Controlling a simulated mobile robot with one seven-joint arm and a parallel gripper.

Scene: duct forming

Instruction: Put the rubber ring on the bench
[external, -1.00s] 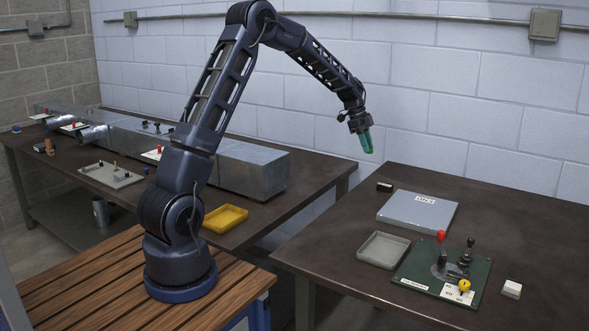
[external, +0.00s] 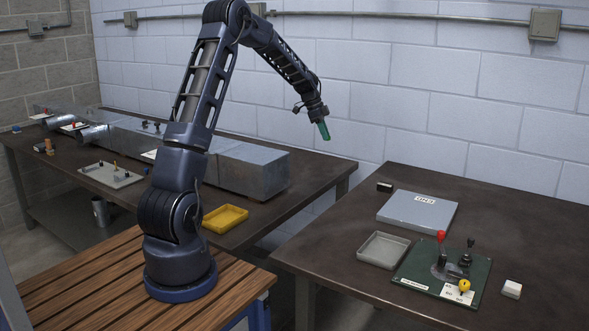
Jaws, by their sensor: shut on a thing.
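My gripper (external: 323,130) has green fingers and hangs in the air, pointing down, in front of the white block wall. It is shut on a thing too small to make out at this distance. I cannot pick out the rubber ring for certain. The long dark bench (external: 262,219) is at the left and runs back along the wall. A second dark-topped bench (external: 340,225) is at the right. The gripper is well above both, over the region between them.
The left bench bears a metal duct (external: 252,172), a yellow tray (external: 225,218) and a grey fixture plate (external: 112,177). The right bench bears a grey box (external: 417,211), a grey tray (external: 383,251) and a green lever panel (external: 415,278). A gap separates the benches.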

